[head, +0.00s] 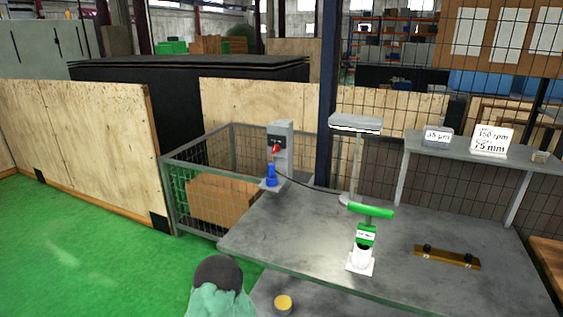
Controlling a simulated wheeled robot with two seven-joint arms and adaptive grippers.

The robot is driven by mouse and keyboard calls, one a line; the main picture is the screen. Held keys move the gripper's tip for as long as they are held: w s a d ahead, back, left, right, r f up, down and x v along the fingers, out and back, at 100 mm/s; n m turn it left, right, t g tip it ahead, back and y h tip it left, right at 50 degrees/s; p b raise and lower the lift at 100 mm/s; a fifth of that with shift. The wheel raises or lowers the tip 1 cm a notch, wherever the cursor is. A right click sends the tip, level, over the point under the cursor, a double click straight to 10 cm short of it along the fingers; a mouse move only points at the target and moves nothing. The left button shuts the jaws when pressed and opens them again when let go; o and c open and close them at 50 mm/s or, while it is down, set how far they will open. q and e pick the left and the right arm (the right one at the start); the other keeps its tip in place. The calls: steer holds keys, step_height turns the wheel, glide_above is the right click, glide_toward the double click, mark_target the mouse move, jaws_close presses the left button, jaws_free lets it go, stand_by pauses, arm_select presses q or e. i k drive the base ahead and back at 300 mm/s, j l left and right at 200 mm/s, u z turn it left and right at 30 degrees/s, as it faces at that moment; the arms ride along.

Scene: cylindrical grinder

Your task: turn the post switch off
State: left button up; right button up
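A grey upright post (284,140) stands at the far left corner of the grey workbench. A black plate with a small red switch handle (275,148) is on its face. The handle looks tilted, but it is too small for me to tell its on or off position. Neither of my grippers is in view.
A blue object (271,175) stands just below the switch. A lamp (355,125), a green-topped device (368,228) and a brass-coloured bar (446,257) are on the bench (310,235). A wire-mesh crate (172,190) holds a cardboard box (222,198). Green floor (80,240) is open at left.

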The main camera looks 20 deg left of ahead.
mark_target(276, 148)
steer(key=j+u, duration=0.15)
steer(key=j, duration=0.2)
steer(key=i+j+u, duration=0.15)
steer(key=j, duration=0.25)
steer(key=i+j+u, duration=0.15)
steer(key=j, duration=0.2)
steer(key=j+u, duration=0.15)
steer(key=j, duration=0.2)
steer(key=i+j+u, duration=0.15)
steer(key=i+j, duration=0.05)
steer(key=j, duration=0.1)
